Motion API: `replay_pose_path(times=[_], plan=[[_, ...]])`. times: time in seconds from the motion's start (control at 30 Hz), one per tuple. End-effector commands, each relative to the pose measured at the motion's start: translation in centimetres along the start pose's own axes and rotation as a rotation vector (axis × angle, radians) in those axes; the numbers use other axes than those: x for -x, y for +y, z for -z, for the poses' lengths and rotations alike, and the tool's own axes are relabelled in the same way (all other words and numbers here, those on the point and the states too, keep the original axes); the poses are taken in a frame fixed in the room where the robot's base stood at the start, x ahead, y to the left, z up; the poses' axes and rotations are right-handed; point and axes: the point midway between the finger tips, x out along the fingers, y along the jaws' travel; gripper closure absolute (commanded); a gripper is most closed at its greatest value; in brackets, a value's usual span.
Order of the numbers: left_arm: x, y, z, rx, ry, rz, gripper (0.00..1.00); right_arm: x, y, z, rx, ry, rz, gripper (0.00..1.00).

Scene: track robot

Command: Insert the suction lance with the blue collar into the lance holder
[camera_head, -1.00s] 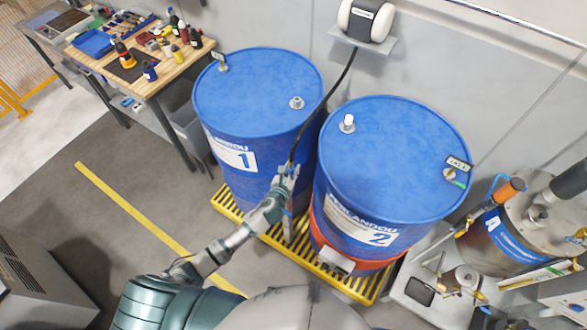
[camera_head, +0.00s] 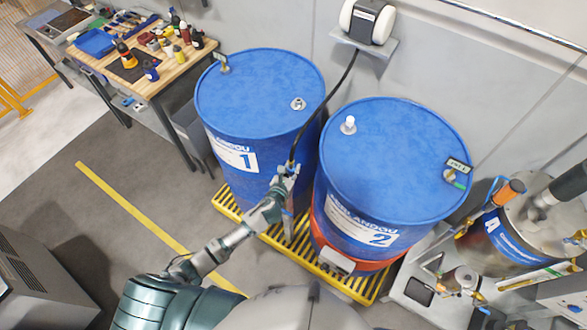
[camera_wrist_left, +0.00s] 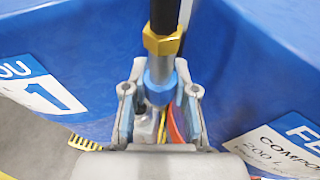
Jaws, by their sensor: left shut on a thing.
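My left gripper (camera_head: 288,171) is in the gap between the two blue drums, in front of them. In the left wrist view its two fingers (camera_wrist_left: 160,100) are shut on the suction lance around its blue collar (camera_wrist_left: 159,84). Above the collar are a grey tube, a brass nut (camera_wrist_left: 162,42) and a black hose (camera_wrist_left: 164,14). The hose (camera_head: 325,100) runs up to the wall pump in the head view. The lance's lower part is mostly hidden by the gripper. I cannot clearly make out the lance holder. My right gripper is not in view.
Drum 1 (camera_head: 255,90) and drum 2 (camera_head: 395,155) stand close together on a yellow slatted pallet (camera_head: 300,248). The white wall pump (camera_head: 368,20) is behind them. A workbench (camera_head: 165,80) is at the left, a metal vessel (camera_head: 500,238) at the right. The left floor is open.

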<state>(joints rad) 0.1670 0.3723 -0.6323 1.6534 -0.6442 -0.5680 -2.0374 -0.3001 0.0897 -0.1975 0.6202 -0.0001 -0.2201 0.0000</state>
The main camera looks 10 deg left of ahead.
Motion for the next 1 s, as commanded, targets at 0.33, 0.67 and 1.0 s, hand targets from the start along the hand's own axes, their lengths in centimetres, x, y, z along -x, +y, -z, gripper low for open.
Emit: replay_pose_path(times=[0.33,0.67,1.0], plan=[[0.1,1.0,0.0,-0.001,-0.001,0.006,1.00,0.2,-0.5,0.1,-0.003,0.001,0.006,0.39],[0.1,0.7,-0.1,-0.002,-0.001,0.006,1.00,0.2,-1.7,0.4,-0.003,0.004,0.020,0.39],[0.1,1.4,0.0,0.002,-0.001,0.007,1.00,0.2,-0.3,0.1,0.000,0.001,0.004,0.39]])
